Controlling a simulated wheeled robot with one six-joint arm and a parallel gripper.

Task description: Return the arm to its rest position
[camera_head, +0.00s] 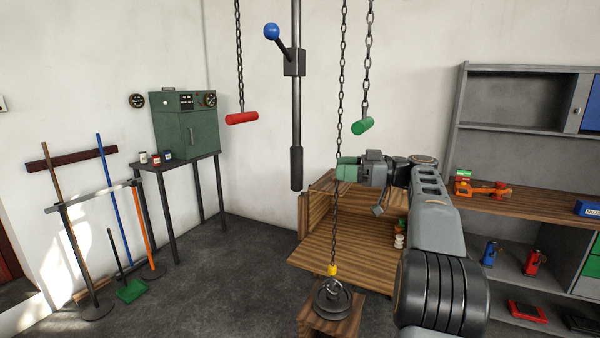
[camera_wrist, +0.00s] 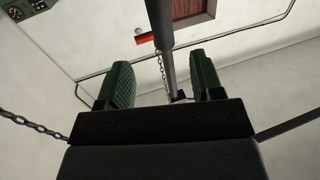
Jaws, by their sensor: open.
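My arm rises at the right of the head view and bends left at the top. My gripper (camera_head: 345,169) is at its end, with green finger pads, in front of the wooden cabinet and close to a hanging chain. In the wrist view my gripper (camera_wrist: 165,85) has its two green ribbed fingers spread apart with nothing held between them. A dark vertical pole (camera_wrist: 163,40) and the red handle (camera_wrist: 155,39) on a chain show beyond the gap.
A red handle (camera_head: 242,118) and a green handle (camera_head: 362,126) hang on chains. A vertical pole (camera_head: 296,120) carries a blue-knobbed lever (camera_head: 272,31). A round weight (camera_head: 332,300) sits on a wooden block below.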

